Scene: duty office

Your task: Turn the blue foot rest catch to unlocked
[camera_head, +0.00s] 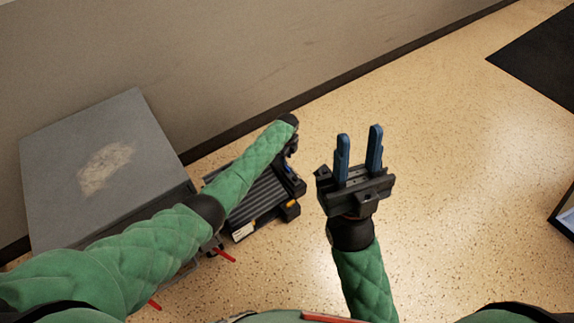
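The foot rest (262,198) is a low black unit with a ribbed top, on the floor beside a grey cabinet. My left arm crosses over it and hides part of it. My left gripper (291,152) is at the far right end of the foot rest, pointing down. Its fingers are mostly hidden, so I cannot tell whether it is open or touching anything. A small blue patch (288,170) shows there; I cannot tell whether it is the catch or a blue fingertip. My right gripper (359,133) is open and empty, to the right of the foot rest, its two blue fingers apart.
The grey cabinet (75,140) with a worn patch on top stands at the left against the wall (240,50). Red rods (223,255) show near the foot rest's front. The speckled floor is clear at right, up to a dark mat (545,60) and a dark-framed object (565,212).

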